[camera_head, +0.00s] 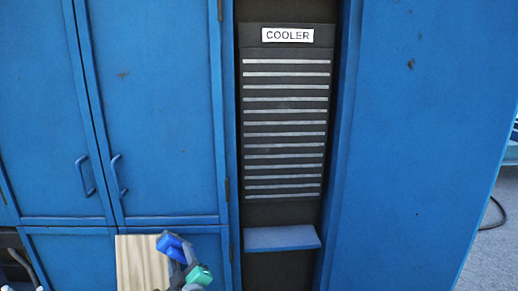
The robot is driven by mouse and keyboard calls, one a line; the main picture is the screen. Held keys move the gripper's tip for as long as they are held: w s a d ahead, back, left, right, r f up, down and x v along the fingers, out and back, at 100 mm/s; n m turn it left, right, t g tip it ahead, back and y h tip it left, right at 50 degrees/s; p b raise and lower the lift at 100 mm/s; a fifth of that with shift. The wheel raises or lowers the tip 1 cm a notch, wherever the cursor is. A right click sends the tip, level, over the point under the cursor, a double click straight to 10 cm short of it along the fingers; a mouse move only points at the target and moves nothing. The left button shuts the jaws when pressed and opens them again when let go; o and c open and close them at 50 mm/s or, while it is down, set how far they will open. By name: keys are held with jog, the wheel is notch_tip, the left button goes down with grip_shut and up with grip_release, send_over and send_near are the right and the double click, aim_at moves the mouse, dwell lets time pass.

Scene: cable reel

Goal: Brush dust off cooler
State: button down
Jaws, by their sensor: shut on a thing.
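The cooler (286,125) is a tall dark panel set between blue cabinet surfaces. A white label reading COOLER (287,35) sits at its top, above several pale horizontal slats. Dust on the slats is too fine to tell from their pale colour. My gripper (183,263) is low in the view, left of and below the slats, and apart from the cooler. It is partly cut off by the bottom edge. It appears shut on a small blue object (170,244); whether this is a brush I cannot tell.
A blue ledge (281,238) juts out below the slats. Blue cabinet doors (155,120) with handles stand at left, and a plain blue panel (430,130) at right. A dark cable (497,213) lies at far right.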

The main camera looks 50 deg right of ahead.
jog(key=s+d+r+m+g+h+p, duration=0.3)
jog(key=s+d+r+p, duration=0.3)
jog(key=d+r, duration=0.55)
jog(key=s+d+r+m+g+h+p, duration=0.2)
jog(key=s+d+r+h+p, duration=0.35)
jog(key=d+r, duration=0.65)
jog(key=w+d+y, duration=0.1)
jog(key=w+d+p, duration=0.1)
jog(key=w, duration=0.1)
jog(key=w+d+y, duration=0.1)
jog(key=shift+w+d+n+t+y+p, duration=0.1)
jog(key=shift+w+n+t+y+p, duration=0.2)
jog(key=shift+w+y+p, duration=0.1)
jog(key=shift+b+x, duration=0.75)
jog(key=shift+x, duration=0.3)
